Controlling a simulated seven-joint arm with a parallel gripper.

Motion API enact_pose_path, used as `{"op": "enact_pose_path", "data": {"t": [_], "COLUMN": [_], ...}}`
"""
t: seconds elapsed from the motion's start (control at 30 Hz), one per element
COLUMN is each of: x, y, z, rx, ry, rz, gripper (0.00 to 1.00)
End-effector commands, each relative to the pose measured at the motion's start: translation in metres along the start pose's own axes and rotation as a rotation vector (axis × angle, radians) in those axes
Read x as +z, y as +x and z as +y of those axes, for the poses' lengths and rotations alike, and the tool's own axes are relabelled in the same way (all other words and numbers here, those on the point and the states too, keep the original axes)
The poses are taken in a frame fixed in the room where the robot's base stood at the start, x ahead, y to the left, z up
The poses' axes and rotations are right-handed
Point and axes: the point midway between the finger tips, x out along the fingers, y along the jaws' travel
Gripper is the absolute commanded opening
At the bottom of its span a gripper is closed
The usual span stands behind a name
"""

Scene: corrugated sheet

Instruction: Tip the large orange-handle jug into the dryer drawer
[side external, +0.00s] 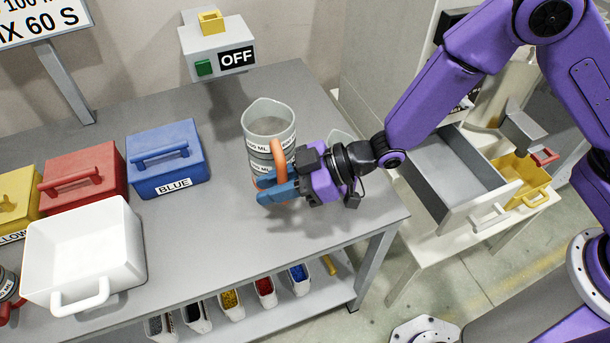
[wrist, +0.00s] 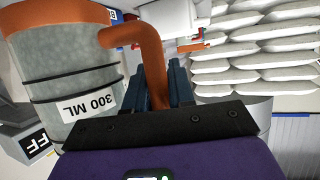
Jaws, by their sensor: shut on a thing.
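The large jug (side external: 269,122) has grey contents and an orange handle (side external: 277,158). It stands upright, on or just above the grey table near its right end; I cannot tell which. My gripper (side external: 278,190) is shut on the orange handle, low on the jug's right side. In the wrist view the jug (wrist: 65,70) shows a "300 ML" label, and its handle (wrist: 150,60) runs down between the fingers (wrist: 160,88). The dryer drawer (side external: 445,178) is pulled open to the right of the table, with a grey, empty-looking inside.
A white bin (side external: 82,255) and blue (side external: 166,160), red (side external: 85,180) and yellow (side external: 18,205) boxes stand on the left of the table. A switch box reading OFF (side external: 217,50) is behind. A yellow container (side external: 523,180) sits beyond the drawer. The table's right edge lies between jug and drawer.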

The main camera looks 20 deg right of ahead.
Motion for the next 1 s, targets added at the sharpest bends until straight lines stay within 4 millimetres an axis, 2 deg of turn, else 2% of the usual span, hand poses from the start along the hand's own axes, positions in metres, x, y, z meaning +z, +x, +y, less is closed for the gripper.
{"op": "enact_pose_path", "data": {"t": [0.27,0.7,1.0], "x": [-0.01,-0.054,-0.057], "y": [-0.003,-0.021,-0.019], "z": [0.0,0.0,0.029], "rx": [0.0,0.0,0.111], "ry": [-0.002,-0.004,0.044], "rz": [0.006,0.008,0.005], "gripper": [0.0,0.0,0.0]}}
